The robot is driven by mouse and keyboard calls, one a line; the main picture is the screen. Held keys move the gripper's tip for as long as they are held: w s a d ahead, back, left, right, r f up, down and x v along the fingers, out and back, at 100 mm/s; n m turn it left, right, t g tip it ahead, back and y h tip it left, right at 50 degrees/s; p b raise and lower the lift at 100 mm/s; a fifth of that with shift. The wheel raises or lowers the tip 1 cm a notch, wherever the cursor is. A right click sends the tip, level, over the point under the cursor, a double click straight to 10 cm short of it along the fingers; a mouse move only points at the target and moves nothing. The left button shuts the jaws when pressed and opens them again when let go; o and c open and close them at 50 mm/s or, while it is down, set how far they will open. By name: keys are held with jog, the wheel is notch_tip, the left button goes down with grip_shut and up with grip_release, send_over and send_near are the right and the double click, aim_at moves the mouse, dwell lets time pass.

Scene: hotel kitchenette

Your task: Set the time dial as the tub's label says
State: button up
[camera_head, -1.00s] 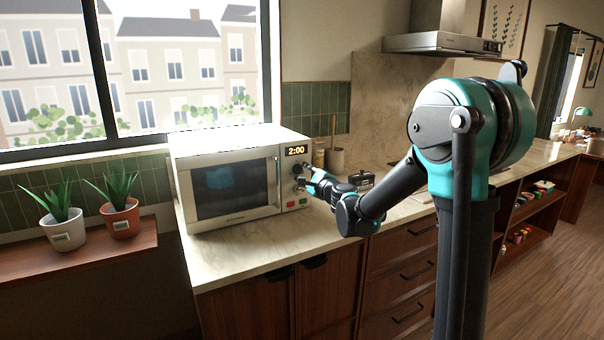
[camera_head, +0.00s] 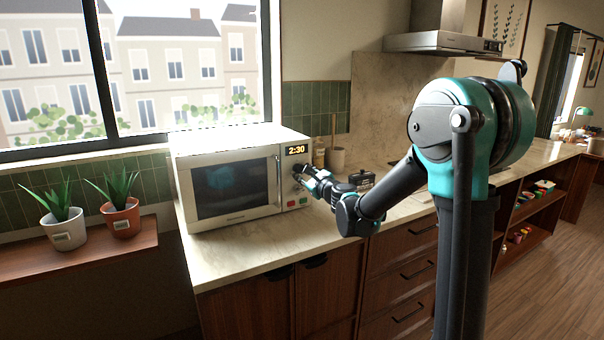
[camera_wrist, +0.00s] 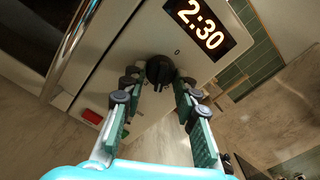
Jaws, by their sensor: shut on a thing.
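The white microwave (camera_head: 240,146) stands on the counter. Its display (camera_head: 296,150) reads 2:30, and the same display in the wrist view (camera_wrist: 200,24) also reads 2:30. The black time dial (camera_wrist: 160,72) sits below the display. My gripper (camera_head: 303,172) is at the dial; in the wrist view its two fingers (camera_wrist: 155,82) are on either side of the dial, shut on it. A bluish shape, perhaps the tub (camera_head: 222,177), shows dimly behind the door glass; its label cannot be read.
Green and red buttons (camera_head: 292,204) are below the dial. The door handle (camera_head: 278,180) is left of the panel. A utensil crock (camera_head: 337,158) and a bottle (camera_head: 319,155) stand right of the microwave. The counter front (camera_head: 240,260) is clear.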

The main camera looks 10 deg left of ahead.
jog(key=o, duration=1.1)
jog(key=shift+o, duration=0.2)
jog(key=shift+s, duration=0.1)
jog(key=v, duration=1.2)
jog(key=s+d+f+n+g+h, duration=0.5)
jog(key=s+d+f+n, duration=0.6)
jog(key=s+f, duration=0.2)
jog(key=s+d+f+n+g+h, duration=0.5)
jog(key=s+d+f+n, duration=0.6)
jog(key=s, duration=0.4)
notch_tip(320, 180, down, 2)
jog(key=shift+d+f+n+g, duration=0.25)
jog(key=shift+n+g, duration=0.15)
jog(key=shift+n, duration=0.2)
